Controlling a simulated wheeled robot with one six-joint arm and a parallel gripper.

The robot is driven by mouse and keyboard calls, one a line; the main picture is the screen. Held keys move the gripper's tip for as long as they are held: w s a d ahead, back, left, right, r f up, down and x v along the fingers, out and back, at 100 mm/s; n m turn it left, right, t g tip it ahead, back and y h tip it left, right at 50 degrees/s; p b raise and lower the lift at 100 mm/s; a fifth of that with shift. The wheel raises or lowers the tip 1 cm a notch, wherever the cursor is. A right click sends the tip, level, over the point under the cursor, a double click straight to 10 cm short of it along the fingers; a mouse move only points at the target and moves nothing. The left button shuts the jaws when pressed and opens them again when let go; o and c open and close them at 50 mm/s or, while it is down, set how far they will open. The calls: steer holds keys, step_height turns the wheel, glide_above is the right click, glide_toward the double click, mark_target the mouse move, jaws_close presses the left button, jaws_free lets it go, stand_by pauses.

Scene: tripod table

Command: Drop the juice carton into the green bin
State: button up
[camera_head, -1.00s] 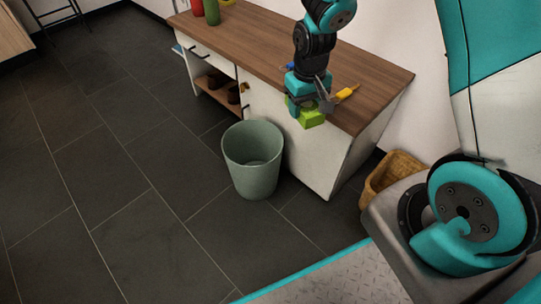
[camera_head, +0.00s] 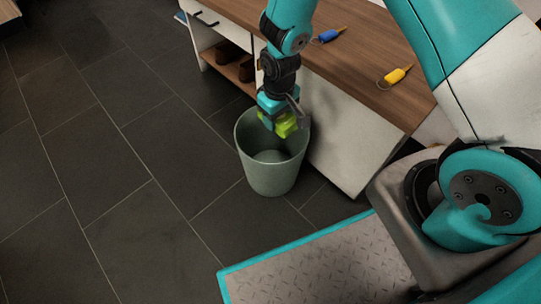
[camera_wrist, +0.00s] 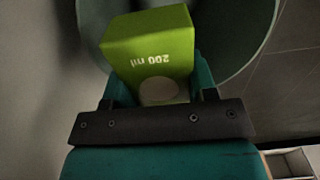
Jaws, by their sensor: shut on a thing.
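The juice carton is a small lime-green box (camera_wrist: 150,40) marked "200 ml" in the wrist view. It also shows in the head view (camera_head: 287,125), partly hidden by my gripper. My gripper (camera_head: 278,118) is shut on the carton, with a teal finger on either side of it. The green bin (camera_head: 272,178) is a pale grey-green round bucket standing on the floor beside the cabinet. In the head view the carton appears over the bin's opening, near its far right rim. In the wrist view the bin's wall (camera_wrist: 262,30) curves around behind the carton. The visible bin floor looks empty.
The white cabinet (camera_head: 350,150) with a wooden top stands right of the bin. A blue-handled item (camera_head: 328,35) and a yellow-handled item (camera_head: 397,75) lie on the top. Dark pots (camera_head: 235,58) sit on its open shelf. The tiled floor at left is clear.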

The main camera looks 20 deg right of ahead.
step_height(320, 180, down, 4)
steer(key=b, duration=0.2)
steer(key=shift+r+b, duration=0.2)
steer(key=shift+b, duration=0.2)
steer(key=o, duration=1)
steer(key=shift+r, duration=0.15)
step_height(320, 180, up, 17)
steer(key=p, duration=0.9)
steer(key=shift+r, duration=0.1)
